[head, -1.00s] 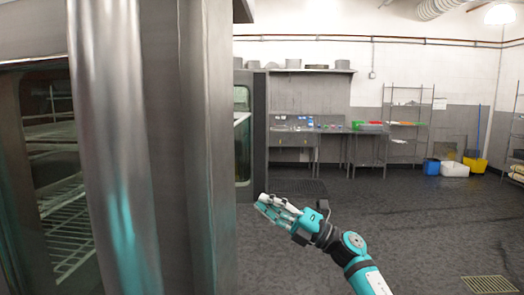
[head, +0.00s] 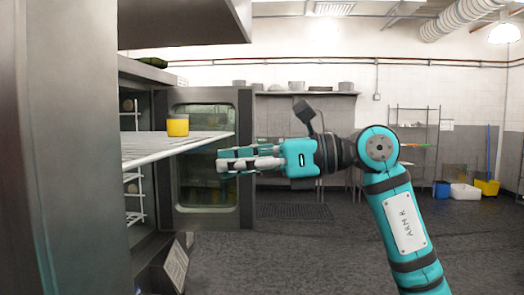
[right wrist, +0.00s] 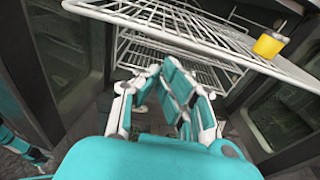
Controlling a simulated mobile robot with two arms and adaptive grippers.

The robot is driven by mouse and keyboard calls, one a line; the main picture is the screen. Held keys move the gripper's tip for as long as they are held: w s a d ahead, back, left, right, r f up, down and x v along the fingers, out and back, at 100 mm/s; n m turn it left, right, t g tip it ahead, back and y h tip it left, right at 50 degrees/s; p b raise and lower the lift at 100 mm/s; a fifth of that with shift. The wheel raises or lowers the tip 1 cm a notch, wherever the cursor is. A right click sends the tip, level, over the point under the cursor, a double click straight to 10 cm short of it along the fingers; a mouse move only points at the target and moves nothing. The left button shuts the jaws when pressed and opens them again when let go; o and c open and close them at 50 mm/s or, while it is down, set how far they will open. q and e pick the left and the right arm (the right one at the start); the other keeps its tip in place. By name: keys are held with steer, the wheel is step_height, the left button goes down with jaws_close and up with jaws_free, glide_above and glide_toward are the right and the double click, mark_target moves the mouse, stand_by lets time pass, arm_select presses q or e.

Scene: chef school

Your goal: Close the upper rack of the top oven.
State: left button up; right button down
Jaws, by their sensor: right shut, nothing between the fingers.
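The upper rack (head: 165,149) is a white wire shelf that sticks out of the top oven (head: 140,72) at the left of the head view. A yellow cup-like item (head: 178,127) stands on it. The rack (right wrist: 185,30) and the yellow item (right wrist: 270,45) also show at the top of the right wrist view. My right gripper (head: 222,163) is shut and empty, just below and beside the rack's outer end in the head view. I cannot tell whether it touches the rack. It also shows in the right wrist view (right wrist: 160,75). My left gripper is not in the head view.
An open door with a glass window (head: 205,155) stands behind the rack. A lower wire rack (right wrist: 165,58) shows beneath the upper one. A tall metal panel (head: 75,150) fills the left edge. The floor (head: 300,255) to the right is open. Shelves and buckets are far back.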

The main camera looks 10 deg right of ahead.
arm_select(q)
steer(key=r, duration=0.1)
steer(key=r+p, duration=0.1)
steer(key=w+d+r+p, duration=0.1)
arm_select(e)
steer(key=x, duration=0.6)
steer(key=shift+r, duration=0.6)
steer(key=shift+a, duration=0.1)
